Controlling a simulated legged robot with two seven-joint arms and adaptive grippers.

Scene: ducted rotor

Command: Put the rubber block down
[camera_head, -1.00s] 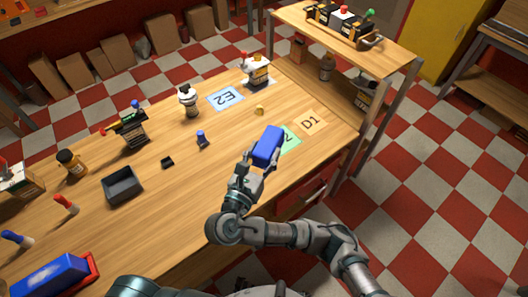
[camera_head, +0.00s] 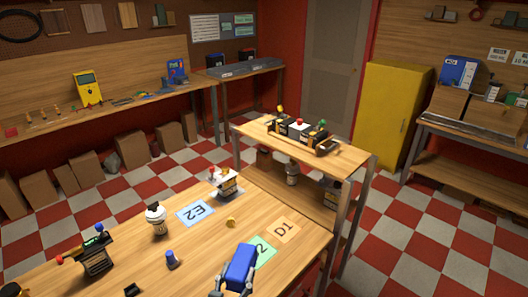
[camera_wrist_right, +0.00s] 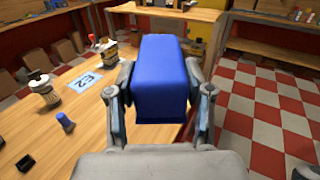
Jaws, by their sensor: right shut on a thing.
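The blue rubber block (camera_head: 241,265) is held by my right gripper (camera_head: 233,288) near the bottom edge of the head view, over or just above the near right part of the wooden table. In the right wrist view the block (camera_wrist_right: 163,85) sits between the two fingers of my right gripper (camera_wrist_right: 160,100), one on each side. The block hides part of the green card (camera_head: 264,251) in the head view. I cannot tell whether its underside touches the table. My left gripper is out of view.
A raised shelf (camera_head: 345,160) stands at the table's far right end.

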